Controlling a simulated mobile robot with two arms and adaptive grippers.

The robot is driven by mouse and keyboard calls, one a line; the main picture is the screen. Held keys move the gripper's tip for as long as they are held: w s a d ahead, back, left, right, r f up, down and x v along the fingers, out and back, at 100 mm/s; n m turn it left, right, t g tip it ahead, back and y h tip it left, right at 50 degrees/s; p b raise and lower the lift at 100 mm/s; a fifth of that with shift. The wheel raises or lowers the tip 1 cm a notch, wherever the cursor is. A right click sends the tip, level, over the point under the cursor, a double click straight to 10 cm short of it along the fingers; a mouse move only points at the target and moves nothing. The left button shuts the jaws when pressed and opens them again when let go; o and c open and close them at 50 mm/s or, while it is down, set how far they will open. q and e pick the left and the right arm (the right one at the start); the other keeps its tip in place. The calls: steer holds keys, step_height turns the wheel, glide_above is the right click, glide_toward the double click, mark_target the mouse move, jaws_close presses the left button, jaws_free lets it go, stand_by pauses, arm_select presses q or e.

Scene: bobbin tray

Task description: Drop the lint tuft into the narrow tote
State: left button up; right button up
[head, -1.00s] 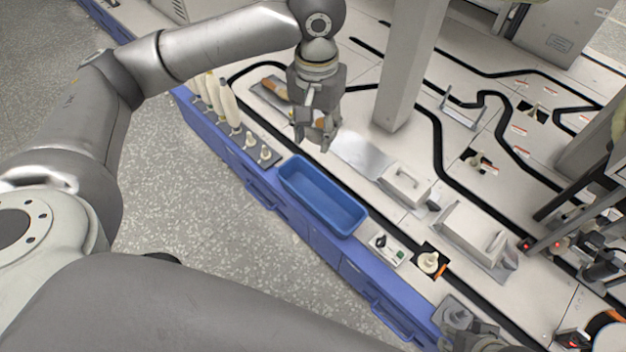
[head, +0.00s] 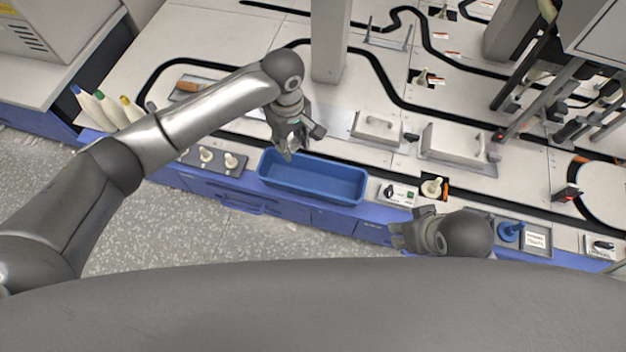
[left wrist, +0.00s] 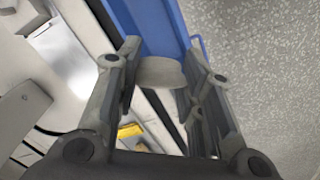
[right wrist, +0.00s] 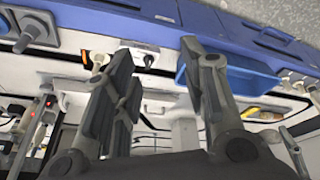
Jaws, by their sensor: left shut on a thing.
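The narrow tote is a long blue open bin (head: 345,199) at the front edge of the bench in the head view. Its blue side shows at the top of the left wrist view (left wrist: 165,28) and in the right wrist view (right wrist: 240,72). My left gripper (head: 288,150) is over the back rim of the tote, left of its middle. It is shut on a pale grey lint tuft (left wrist: 160,73), seen between the fingers in the left wrist view. The tuft cannot be made out in the head view. My right gripper (head: 397,236) is open and empty, low in front of the bench.
A peg rack (head: 222,166) stands left of the tote and a switch box (head: 392,194) right of it. A grey post (head: 328,45) rises behind. Lidded metal boxes (head: 378,127) stand behind the tote. The tote's interior looks empty.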

steer(key=w+a+r+t+y+b, duration=0.1)
steer(key=w+a+r+t+b, duration=0.2)
steer(key=w+r+t, duration=0.35)
steer(key=w+a+r+t+y+b, duration=0.2)
steer(key=w+a+r+t+b, duration=0.15)
steer(key=w, duration=0.55)
arm_select(q)
steer(key=s+d+f+n+b, duration=0.1)
steer(key=d+f+b, duration=0.2)
steer(key=f, duration=0.6)
steer(key=shift+f, duration=0.2)
arm_select(e)
step_height(320, 180, up, 16)
steer(key=s+n+t+y, duration=0.1)
steer(key=s+t+y, duration=0.1)
steer(key=t, duration=0.9)
steer(key=shift+s+a+r+y, duration=0.15)
steer(key=shift+s+a+y, duration=0.25)
steer(key=shift+y, duration=0.3)
arm_select(q)
steer(key=shift+s+d, duration=0.1)
steer(key=o, duration=0.7)
